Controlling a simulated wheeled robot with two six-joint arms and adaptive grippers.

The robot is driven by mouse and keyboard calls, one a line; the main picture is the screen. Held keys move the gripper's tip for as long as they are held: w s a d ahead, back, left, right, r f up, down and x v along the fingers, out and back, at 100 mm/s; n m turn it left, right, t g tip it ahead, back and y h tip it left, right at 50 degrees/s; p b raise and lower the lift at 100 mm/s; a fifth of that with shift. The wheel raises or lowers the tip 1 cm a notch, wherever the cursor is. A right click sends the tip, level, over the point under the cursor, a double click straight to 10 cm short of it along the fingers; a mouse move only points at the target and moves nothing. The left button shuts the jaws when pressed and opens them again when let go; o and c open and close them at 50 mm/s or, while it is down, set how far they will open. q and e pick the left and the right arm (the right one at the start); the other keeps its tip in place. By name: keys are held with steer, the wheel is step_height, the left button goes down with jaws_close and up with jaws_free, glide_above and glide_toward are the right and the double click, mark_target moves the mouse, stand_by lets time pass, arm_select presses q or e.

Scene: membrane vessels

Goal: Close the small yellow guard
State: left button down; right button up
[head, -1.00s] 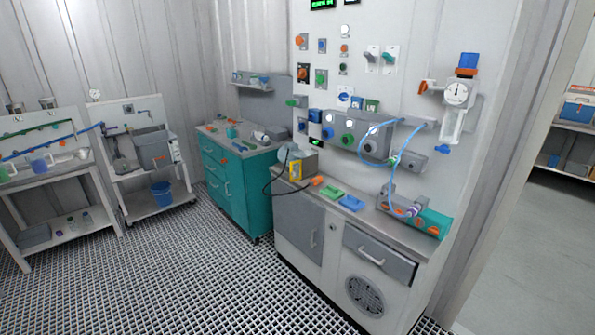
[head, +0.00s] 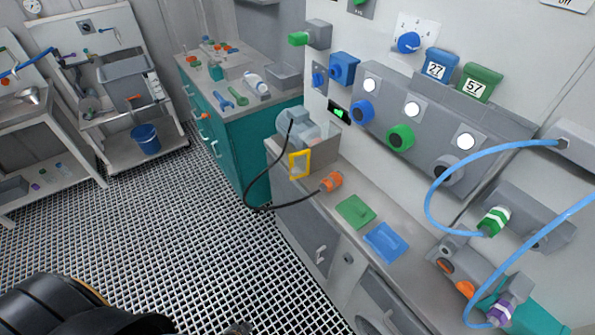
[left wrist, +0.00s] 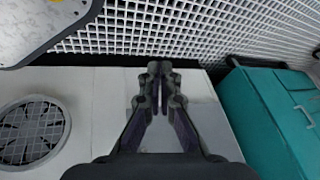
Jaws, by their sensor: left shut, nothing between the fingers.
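The small yellow guard (head: 299,164) is a rectangular frame on the front of a grey box at the left end of the counter, beside a rounded grey motor-like part (head: 296,125). I cannot tell how far it is swung. My left gripper (left wrist: 159,68) shows in the left wrist view, fingers together and empty, in front of the white cabinet (left wrist: 95,85). The guard is not seen in that view. A dark piece of my arm shows at the lower left of the head view. My right gripper is not in view.
A black cable with an orange plug (head: 331,181) loops out beside the guard. Green (head: 355,211) and blue (head: 386,242) flat pieces lie on the counter. Blue hoses hang at right. A teal cabinet (head: 226,125) stands behind left. The grated floor (head: 190,235) in front is clear.

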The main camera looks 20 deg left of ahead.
arm_select(q)
steer(key=w+d+r+m+t, duration=0.3)
steer(key=w+r+t, duration=0.1)
steer(key=w+r, duration=0.45)
steer(key=m+t+h, duration=0.2)
steer(key=m+t, duration=0.7)
steer(key=m, duration=0.3)
glide_toward(297, 174)
steer(key=s+d, duration=0.2)
steer(key=s, duration=0.5)
steer(key=w+a+p, duration=0.1)
steer(key=w+p, duration=0.1)
steer(key=w, duration=1.1)
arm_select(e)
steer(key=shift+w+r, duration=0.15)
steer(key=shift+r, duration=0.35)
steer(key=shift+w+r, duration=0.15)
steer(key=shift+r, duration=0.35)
arm_select(q)
steer(key=shift+a, duration=0.25)
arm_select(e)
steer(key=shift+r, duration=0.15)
